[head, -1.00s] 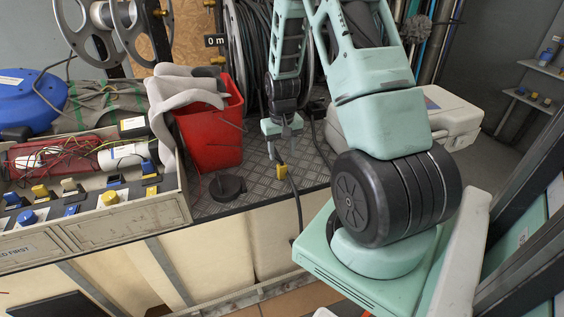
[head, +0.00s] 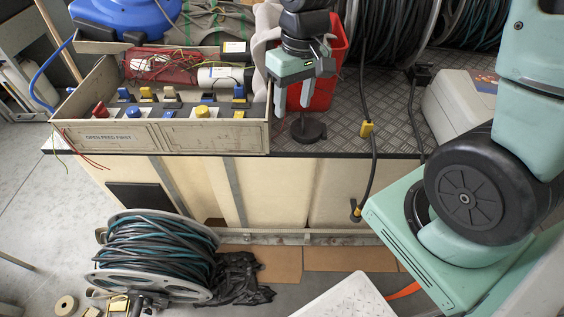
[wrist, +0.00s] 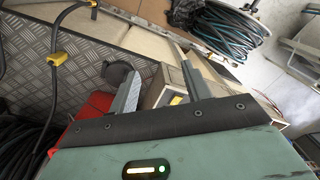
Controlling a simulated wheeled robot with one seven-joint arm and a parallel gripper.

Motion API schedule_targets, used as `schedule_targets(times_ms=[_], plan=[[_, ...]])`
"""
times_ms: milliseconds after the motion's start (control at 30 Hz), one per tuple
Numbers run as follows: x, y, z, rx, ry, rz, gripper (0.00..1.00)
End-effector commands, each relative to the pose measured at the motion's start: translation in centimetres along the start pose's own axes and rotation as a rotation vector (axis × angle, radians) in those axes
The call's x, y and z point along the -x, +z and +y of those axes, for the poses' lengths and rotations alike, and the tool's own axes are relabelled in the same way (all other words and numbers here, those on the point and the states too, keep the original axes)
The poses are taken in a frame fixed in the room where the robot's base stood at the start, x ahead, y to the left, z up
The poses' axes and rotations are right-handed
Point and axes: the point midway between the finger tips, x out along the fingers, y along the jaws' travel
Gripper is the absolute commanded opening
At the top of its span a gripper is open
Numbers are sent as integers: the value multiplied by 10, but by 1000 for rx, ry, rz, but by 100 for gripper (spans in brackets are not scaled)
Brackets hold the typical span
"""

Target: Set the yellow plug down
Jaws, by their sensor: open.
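A yellow plug (head: 366,129) is on a black cable at the front of the bench top; it also shows in the wrist view (wrist: 55,60). The cable (head: 371,165) runs on over the bench's front edge and hangs to a dark end with some yellow (head: 356,212). My gripper (head: 294,98) is open with nothing between its fingers, left of the yellow plug and apart from it. It is above the bench's front edge, between the box and a black round base (head: 308,129). Its fingers also show in the wrist view (wrist: 159,70).
A divided box (head: 218,137) with several coloured plugs stands left of my gripper. A red bucket (head: 325,92) is just behind it. A cable reel (head: 150,250) stands on the floor in front. Bench top (head: 395,125) right of the plug is partly clear.

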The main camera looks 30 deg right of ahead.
Motion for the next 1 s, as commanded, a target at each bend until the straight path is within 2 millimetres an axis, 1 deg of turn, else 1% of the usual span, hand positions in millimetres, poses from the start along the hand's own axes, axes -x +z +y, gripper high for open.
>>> schedule_targets(times_ms=[33, 67, 100, 200, 300, 400, 500, 767, 933, 1000], plan=[[8, 22, -40, 115, -2, -2, 49], [12, 34, -58, 172, -3, -5, 49], [16, 52, -79, 244, -2, -9, 49], [24, 94, -115, 396, 4, -17, 49], [27, 126, -133, 500, 13, -23, 49], [29, 143, -140, 556, 18, -25, 49], [30, 149, -142, 575, 21, -26, 49], [31, 148, -143, 573, 20, -26, 49], [52, 148, -144, 574, 20, -26, 49], [55, 147, -144, 574, 20, -26, 49]])
